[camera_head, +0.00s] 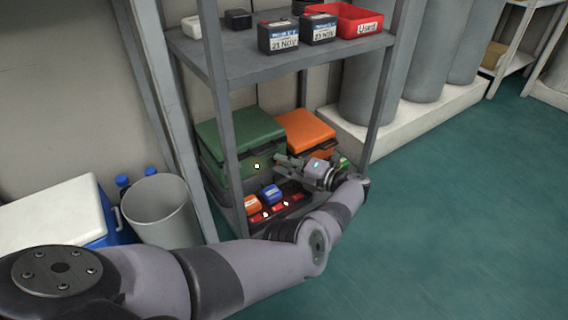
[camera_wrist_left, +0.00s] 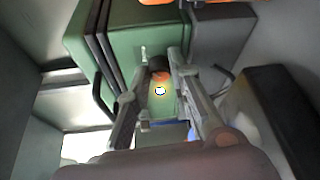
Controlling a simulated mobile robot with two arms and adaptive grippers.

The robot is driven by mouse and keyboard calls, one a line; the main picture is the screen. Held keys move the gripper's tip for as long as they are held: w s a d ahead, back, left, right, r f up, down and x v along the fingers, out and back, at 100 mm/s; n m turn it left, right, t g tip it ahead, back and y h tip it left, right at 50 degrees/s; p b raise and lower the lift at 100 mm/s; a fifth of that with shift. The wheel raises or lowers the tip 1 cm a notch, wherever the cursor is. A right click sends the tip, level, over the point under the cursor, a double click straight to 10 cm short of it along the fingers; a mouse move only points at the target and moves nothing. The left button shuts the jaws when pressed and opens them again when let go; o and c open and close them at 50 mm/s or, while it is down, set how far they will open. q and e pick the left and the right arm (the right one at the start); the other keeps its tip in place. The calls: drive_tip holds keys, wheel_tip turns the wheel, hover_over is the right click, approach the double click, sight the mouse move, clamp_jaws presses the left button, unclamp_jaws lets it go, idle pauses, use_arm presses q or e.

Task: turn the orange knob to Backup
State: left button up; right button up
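I cannot pick out with certainty an orange knob or any Backup label. A small orange patch (camera_wrist_left: 161,76) shows between my left fingers in the left wrist view, beside a dark round piece (camera_wrist_left: 158,63); it is too small to identify. My left gripper (camera_head: 283,160) reaches into the lower part of the grey shelf in the head view, in front of the coolers. In the left wrist view its two fingers (camera_wrist_left: 158,72) stand apart, with green surface visible between them. I see nothing clearly held. My right gripper is in neither view.
A green cooler (camera_head: 240,135) and an orange-lidded cooler (camera_head: 305,128) stand in the grey shelf (camera_head: 265,62). Orange, blue and red items (camera_head: 270,194) lie low in front. Shelf posts flank my arm. A grey bin (camera_head: 160,212) stands left; green floor is clear right.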

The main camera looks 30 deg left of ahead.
use_arm(q)
drive_tip(key=o, duration=0.5)
drive_tip(key=shift+c, duration=0.2)
drive_tip(key=n+t+h+p, duration=0.1)
drive_tip(key=n+t+p, duration=0.1)
drive_tip(key=n+p, duration=0.2)
drive_tip(key=n+t+h+p, duration=0.2)
drive_tip(key=n+p, duration=0.2)
drive_tip(key=s+n+t+h+p, duration=0.1)
drive_tip(key=n+t+h+p, duration=0.1)
drive_tip(key=n+p, duration=0.2)
drive_tip(key=shift+s+a+r+n+t, duration=0.1)
drive_tip(key=shift+a+r+n+t, duration=0.2)
drive_tip(key=shift+r, duration=0.1)
